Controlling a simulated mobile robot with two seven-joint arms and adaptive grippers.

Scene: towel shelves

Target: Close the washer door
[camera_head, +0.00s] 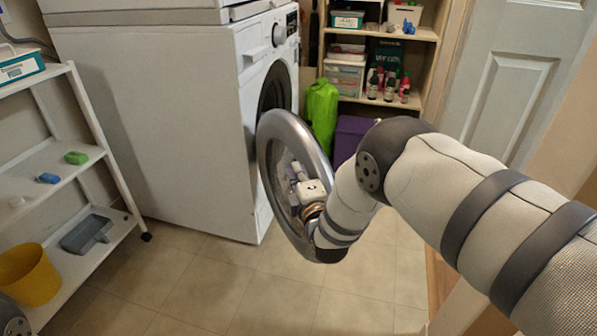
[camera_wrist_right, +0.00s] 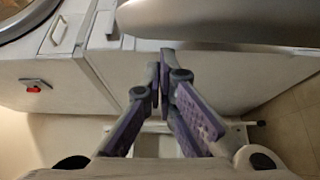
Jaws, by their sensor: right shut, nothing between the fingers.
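The white washer (camera_head: 170,110) stands at the left of the middle in the head view. Its round door (camera_head: 283,131), a grey ring with a clear middle, stands open, swung out from the dark round opening (camera_head: 275,88). My right gripper (camera_head: 296,170) shows within the door's ring, with my arm crossing the ring's right side. In the wrist view the fingers (camera_wrist_right: 164,62) are together and empty, just below the grey curved door rim (camera_wrist_right: 220,22). I cannot tell whether they touch the door. My left gripper is not in view.
A white shelf rack (camera_head: 60,170) with a yellow bucket (camera_head: 30,275) stands at left. Wooden shelves (camera_head: 420,33), a green bag (camera_head: 321,110) and a purple bin (camera_head: 350,135) are behind the door. The tiled floor (camera_head: 250,290) in front is clear.

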